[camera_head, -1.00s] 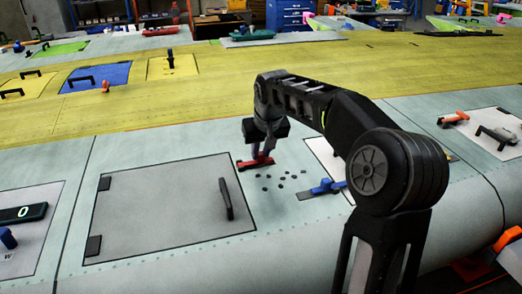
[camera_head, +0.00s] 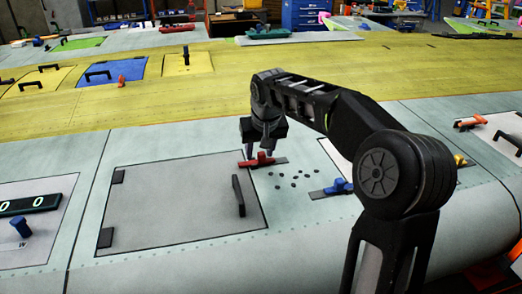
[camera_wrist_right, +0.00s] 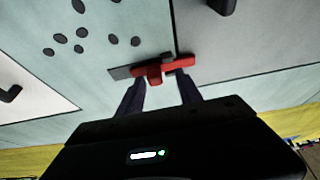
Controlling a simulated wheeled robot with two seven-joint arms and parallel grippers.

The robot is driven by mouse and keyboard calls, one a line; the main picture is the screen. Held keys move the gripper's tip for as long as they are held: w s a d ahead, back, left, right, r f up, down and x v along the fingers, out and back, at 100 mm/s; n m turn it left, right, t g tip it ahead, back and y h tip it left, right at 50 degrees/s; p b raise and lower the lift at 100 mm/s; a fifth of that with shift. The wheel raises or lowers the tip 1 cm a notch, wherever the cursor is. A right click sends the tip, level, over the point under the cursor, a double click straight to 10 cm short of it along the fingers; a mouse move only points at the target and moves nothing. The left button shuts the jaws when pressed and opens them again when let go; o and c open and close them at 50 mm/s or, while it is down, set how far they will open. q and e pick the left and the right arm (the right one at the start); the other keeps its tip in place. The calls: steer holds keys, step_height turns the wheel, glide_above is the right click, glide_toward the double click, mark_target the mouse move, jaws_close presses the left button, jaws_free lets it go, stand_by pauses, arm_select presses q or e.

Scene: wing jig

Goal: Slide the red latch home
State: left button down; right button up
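The red latch (camera_head: 258,161) sits on its dark grey rail (camera_head: 280,161) beside the large grey hatch panel (camera_head: 170,205). In the right wrist view the red latch (camera_wrist_right: 172,68) reaches over the seam onto the grey panel (camera_wrist_right: 240,40), and bare rail shows at its other end. My right gripper (camera_head: 257,151) is above the latch. In the wrist view its two fingers (camera_wrist_right: 160,95) stand apart, one each side of the latch's knob, with gaps between. The finger tips' height over the latch is hard to tell. My left gripper is not in view.
A blue latch (camera_head: 338,187) lies to the right, partly behind my arm. Several dark holes (camera_head: 293,179) lie between the two latches. A black handle (camera_head: 238,195) stands on the grey panel. A counter (camera_head: 30,204) is at the left.

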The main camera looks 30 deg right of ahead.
steer(key=shift+s+d, duration=0.1)
steer(key=b+v, duration=0.1)
steer(key=v, duration=0.6)
steer(key=shift+r, duration=0.4)
steer(key=shift+s, duration=0.1)
